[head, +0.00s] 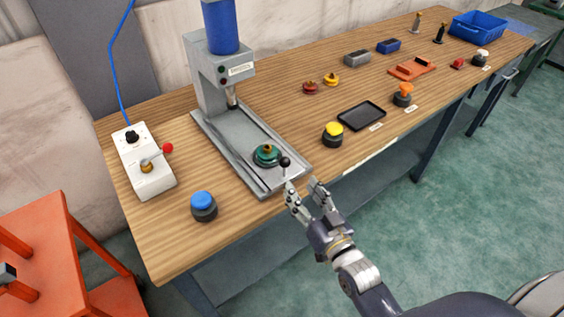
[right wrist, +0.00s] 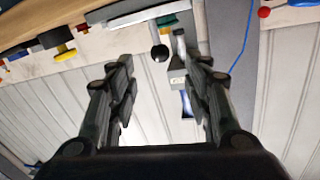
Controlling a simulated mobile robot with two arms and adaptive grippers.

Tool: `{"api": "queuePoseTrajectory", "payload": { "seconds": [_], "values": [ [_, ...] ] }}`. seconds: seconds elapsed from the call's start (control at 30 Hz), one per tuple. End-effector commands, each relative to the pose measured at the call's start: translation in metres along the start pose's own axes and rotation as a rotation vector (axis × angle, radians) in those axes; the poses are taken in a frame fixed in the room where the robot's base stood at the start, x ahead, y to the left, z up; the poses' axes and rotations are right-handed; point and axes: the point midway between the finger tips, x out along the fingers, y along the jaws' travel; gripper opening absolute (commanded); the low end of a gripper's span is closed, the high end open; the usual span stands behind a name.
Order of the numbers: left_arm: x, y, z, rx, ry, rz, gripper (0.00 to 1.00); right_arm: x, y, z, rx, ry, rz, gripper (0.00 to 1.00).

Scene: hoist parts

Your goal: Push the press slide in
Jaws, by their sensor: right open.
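The grey press (head: 210,80) with a blue cylinder on top stands at the back left of the wooden bench. Its slide (head: 250,133) lies in the long grey base and carries a green part with a brass centre (head: 267,154) near the front end, out from under the ram. A black ball knob (head: 285,161) stands at the slide's front. My right gripper (head: 302,184) is open and empty at the bench's front edge, just in front of the knob. In the right wrist view the knob (right wrist: 159,53) shows ahead between the open fingers (right wrist: 165,63). My left gripper is not seen.
A white control box (head: 148,172) with a red-tipped lever and a blue button (head: 204,205) lie left of the press. A yellow button (head: 333,133) and black tray (head: 361,116) lie to the right. An orange stool (head: 45,240) stands at the left.

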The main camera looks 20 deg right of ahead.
Motion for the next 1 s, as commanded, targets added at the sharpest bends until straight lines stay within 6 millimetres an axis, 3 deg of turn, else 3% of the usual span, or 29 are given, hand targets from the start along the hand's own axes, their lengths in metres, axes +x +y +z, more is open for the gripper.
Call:
{"api": "queuePoseTrajectory", "payload": {
  "seconds": [0.17, 0.7, 1.0],
  "values": [
    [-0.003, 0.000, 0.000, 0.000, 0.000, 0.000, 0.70, 0.012, -0.001, -0.007, 0.002, 0.013, -0.002, 0.46],
    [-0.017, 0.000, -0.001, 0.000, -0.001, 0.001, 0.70, 0.098, -0.001, -0.007, 0.002, 0.011, -0.002, 0.46],
    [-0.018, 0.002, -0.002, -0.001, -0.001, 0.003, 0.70, 0.108, -0.001, -0.006, 0.002, 0.010, -0.002, 0.46]
  ]
}}
